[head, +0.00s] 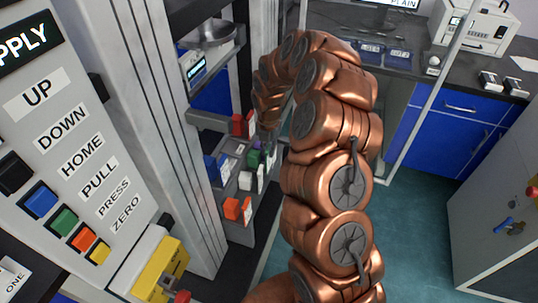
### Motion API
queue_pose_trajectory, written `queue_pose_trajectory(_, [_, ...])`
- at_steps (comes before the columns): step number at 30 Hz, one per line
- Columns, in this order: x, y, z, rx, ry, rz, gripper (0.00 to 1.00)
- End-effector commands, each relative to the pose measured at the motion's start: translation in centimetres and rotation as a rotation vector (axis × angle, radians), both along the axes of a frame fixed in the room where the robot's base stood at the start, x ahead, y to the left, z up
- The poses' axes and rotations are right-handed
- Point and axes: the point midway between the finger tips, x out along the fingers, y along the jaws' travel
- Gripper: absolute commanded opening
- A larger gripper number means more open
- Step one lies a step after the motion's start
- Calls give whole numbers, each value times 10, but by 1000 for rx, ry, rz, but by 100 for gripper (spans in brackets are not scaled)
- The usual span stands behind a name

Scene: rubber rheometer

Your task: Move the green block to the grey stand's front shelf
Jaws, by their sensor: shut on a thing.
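The green block (253,158) is small in the head view, among other blocks at the grey stand (238,228), left of my arm. My gripper (264,143) is at the far end of my copper arm, right above and against the green block. It appears shut on this block. The fingertips are tiny and partly hidden, so I cannot tell whether the block touches the stand. The stand has stepped grey shelves; the lowest, nearest one carries an orange block (232,208).
A red block (238,125), a blue block (211,168) and white blocks (246,181) stand close by on the shelves. The machine's grey column (165,110) and button panel (65,150) flank the left. Open floor (410,225) lies right of my arm.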

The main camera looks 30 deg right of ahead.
Motion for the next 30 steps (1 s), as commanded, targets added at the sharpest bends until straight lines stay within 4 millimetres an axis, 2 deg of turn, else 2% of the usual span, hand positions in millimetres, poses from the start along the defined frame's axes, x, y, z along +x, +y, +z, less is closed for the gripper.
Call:
queue_pose_trajectory(8, [-2,0,-29,0,4,0,0])
queue_pose_trajectory(19, [-1,0,-33,0,1,0,0])
queue_pose_trajectory(20, [-1,0,-33,0,1,0,16])
queue_pose_trajectory(24, [-1,0,-32,0,1,0,30])
queue_pose_trajectory(26, [-1,0,-32,0,1,0,36])
queue_pose_trajectory(30, [-1,0,-32,0,1,0,38])
